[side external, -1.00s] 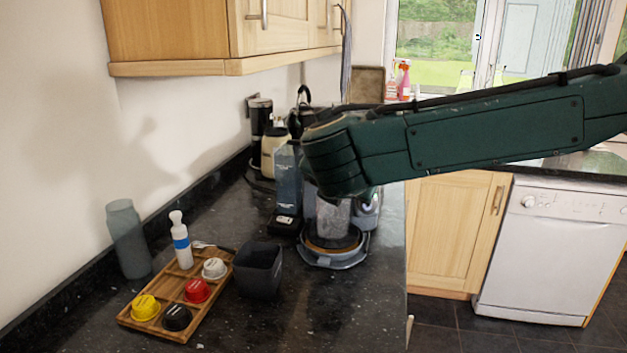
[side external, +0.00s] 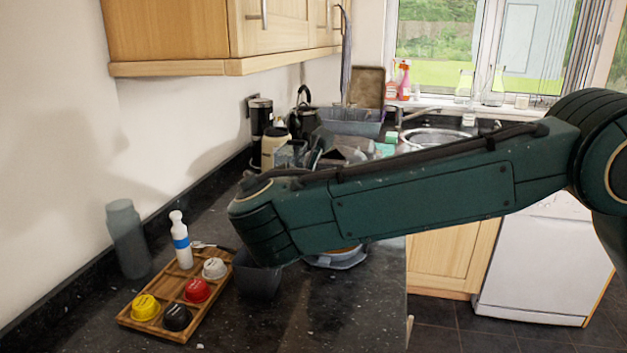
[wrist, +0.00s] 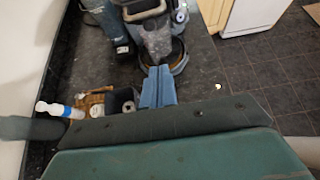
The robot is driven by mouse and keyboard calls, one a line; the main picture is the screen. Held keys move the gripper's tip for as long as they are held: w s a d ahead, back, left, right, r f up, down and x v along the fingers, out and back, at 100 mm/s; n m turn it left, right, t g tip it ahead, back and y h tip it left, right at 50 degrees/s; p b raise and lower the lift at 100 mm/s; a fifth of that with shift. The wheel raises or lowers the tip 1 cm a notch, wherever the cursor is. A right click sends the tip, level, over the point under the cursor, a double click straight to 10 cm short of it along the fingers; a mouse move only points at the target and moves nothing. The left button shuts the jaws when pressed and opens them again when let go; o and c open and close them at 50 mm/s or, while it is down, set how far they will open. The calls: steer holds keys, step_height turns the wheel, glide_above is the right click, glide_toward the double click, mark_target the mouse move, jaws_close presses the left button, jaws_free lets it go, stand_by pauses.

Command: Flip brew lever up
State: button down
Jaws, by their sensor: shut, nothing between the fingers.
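The coffee machine (wrist: 152,35) stands on the counter at the top of the wrist view, with a dark upper part and a round base. In the side view my arm covers most of it, and only its base (side external: 340,261) shows below the arm. I cannot make out the brew lever clearly in either view. My gripper (wrist: 158,73) shows in the wrist view as two blue fingers pressed together, shut and empty. Its tips appear just below the machine's base in the picture; I cannot tell the gap. The gripper is hidden in the side view.
A dark square bin (side external: 257,280) stands beside the wooden tray (side external: 150,329), which holds several coloured capsules. A white bottle with a blue band (side external: 181,242) stands at the tray, with a grey cylinder (side external: 127,240) behind. The wall cupboard (side external: 175,35) overhangs the counter's left side.

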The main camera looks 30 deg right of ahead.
steer(key=w+d+f, duration=0.1)
steer(key=w+d, duration=0.5)
steer(key=shift+w+d, duration=0.25)
steer(key=shift+d, duration=0.05)
stand_by(0.5)
step_height(320, 180, up, 8)
glide_above(335, 163)
steer(key=s+a, duration=0.3)
steer(key=shift+s+r, duration=0.1)
steer(key=shift+r, duration=0.05)
stand_by(0.5)
